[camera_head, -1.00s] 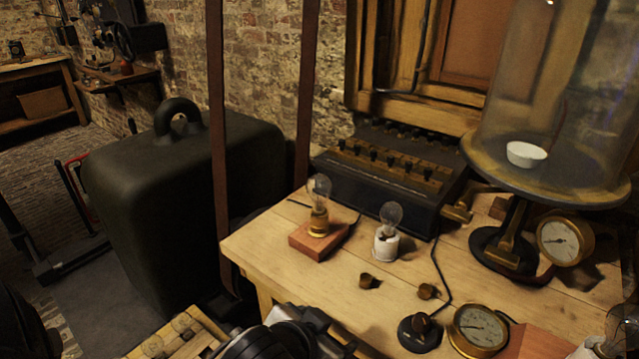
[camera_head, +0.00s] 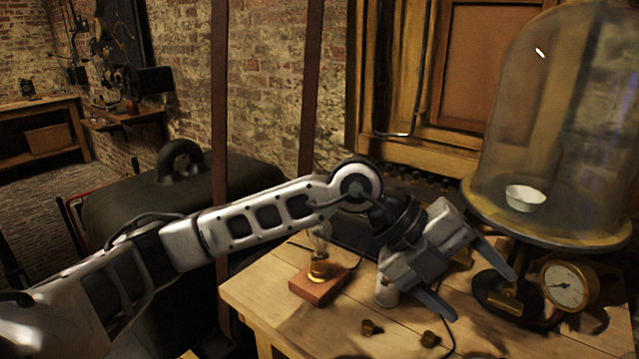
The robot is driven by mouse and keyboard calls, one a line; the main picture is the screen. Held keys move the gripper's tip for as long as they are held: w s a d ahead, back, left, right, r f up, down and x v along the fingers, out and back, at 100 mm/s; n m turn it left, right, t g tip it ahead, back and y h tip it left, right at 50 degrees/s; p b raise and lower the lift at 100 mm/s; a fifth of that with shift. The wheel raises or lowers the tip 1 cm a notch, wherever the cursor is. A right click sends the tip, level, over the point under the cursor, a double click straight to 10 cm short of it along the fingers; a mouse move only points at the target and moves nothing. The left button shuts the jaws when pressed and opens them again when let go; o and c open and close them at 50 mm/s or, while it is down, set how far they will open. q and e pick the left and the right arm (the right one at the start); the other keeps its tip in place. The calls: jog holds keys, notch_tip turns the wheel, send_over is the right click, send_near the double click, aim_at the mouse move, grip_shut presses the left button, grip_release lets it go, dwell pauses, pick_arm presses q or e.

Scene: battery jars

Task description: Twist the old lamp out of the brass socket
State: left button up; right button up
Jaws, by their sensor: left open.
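The old lamp (camera_head: 320,240), a clear glass bulb, stands upright in the brass socket (camera_head: 320,268) on a reddish wooden block (camera_head: 318,288). My right gripper is not in view.
A glass bell jar (camera_head: 555,130) with a white dish (camera_head: 525,198) and a brass gauge (camera_head: 568,285) stand at the right. A dark box with a row of knobs lies behind my arm.

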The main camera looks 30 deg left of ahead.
pick_arm(q)
jog(key=w+a+n+t+y, duration=0.1)
jog(key=w+a+n+y, duration=0.1)
jog(key=a+y, duration=0.35)
jog(key=w+a+n+t+y, duration=0.1)
jog(key=w+a+y, duration=0.15)
jog(key=a, duration=0.55)
jog(key=n+y, duration=0.5)
send_near(318, 233)
jog(key=x, duration=0.3)
jog(key=w+p+x, duration=0.1)
jog(key=x, duration=0.3)
jog(key=p+x, duration=0.1)
jog(key=x, duration=0.3)
jog(key=shift+w+a+r, duration=0.2)
jog(key=shift+w+a, duration=0.05)
jog(key=shift+a, duration=0.1)
jog(key=shift+w+a+f, duration=0.2)
jog(key=shift+w+f, duration=0.05)
jog(key=shift+f, duration=0.35)
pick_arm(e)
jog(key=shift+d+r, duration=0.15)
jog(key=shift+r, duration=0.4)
